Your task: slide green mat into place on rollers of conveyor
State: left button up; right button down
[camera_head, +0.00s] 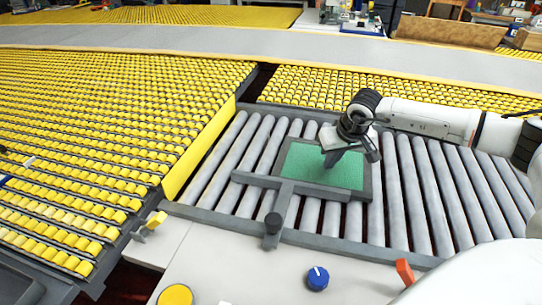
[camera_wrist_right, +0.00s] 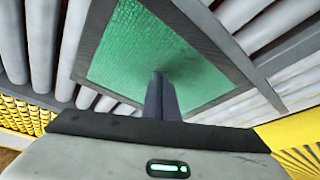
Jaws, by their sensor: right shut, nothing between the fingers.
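The green mat (camera_head: 318,172) has a dark grey border and lies on the grey rollers (camera_head: 407,190) of the conveyor. A grey T-shaped bar (camera_head: 257,180) lies along its near left side, with a stem reaching to a dark knob (camera_head: 272,222) at the near rail. My right gripper (camera_head: 331,162) is shut and empty, fingers pointing down over the mat's far part. In the right wrist view the shut fingertips (camera_wrist_right: 159,77) are over the green surface (camera_wrist_right: 150,40); whether they touch it I cannot tell. My left gripper is not in view.
Yellow roller beds (camera_head: 100,120) lie to the left and behind. A blue knob (camera_head: 318,278), a yellow button (camera_head: 175,295) and a red-orange piece (camera_head: 404,272) are on the near side. Bare rollers lie on both sides of the mat.

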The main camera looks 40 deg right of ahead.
notch_tip(320, 180, up, 7)
jog(key=p, duration=0.5)
dwell(0.4)
dwell(0.4)
